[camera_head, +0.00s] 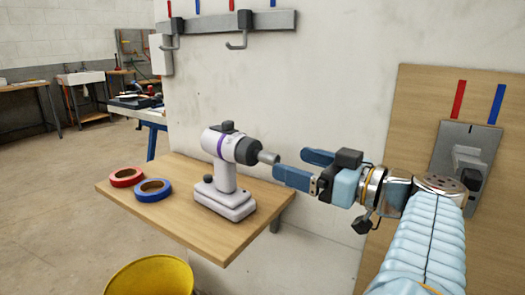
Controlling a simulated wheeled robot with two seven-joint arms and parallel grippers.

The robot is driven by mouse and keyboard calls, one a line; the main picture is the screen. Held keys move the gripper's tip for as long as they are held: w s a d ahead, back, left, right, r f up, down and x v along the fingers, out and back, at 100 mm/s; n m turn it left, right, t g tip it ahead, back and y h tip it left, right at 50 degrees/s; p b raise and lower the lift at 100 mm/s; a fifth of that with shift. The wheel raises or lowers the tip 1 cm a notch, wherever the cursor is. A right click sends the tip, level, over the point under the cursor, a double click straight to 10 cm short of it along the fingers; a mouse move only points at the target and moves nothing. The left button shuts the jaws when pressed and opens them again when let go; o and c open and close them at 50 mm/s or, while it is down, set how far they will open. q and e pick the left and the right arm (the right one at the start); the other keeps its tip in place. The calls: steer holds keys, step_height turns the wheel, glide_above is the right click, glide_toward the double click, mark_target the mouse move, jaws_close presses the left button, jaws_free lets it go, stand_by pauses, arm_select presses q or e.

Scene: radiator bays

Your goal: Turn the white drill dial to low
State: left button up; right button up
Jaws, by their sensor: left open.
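The white drill (222,170) stands upright on its base on a wooden shelf (240,228), its nose pointing right. It has a purple band, a dark grey collar (246,151) and a grey metal tip. A dark knob (227,127) sits on top of its body and a small dark knob (208,179) sits low by the handle. I cannot tell which part is the dial or read its setting.
A red tape roll (126,177) and a blue tape roll (153,190) lie on the shelf's left part. A yellow bucket (150,277) stands below. A hook rail (228,26) is on the wall above. A wooden panel (415,105) with a grey fixture is at right.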

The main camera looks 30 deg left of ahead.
mark_target(261, 153)
arm_select(q)
steer(key=a, duration=0.3)
steer(key=w+a, duration=0.1)
steer(key=a, duration=0.5)
steer(key=shift+w+a, duration=0.15)
steer(key=shift+w, duration=0.15)
steer(key=c, duration=1)
steer(key=shift+c, duration=0.2)
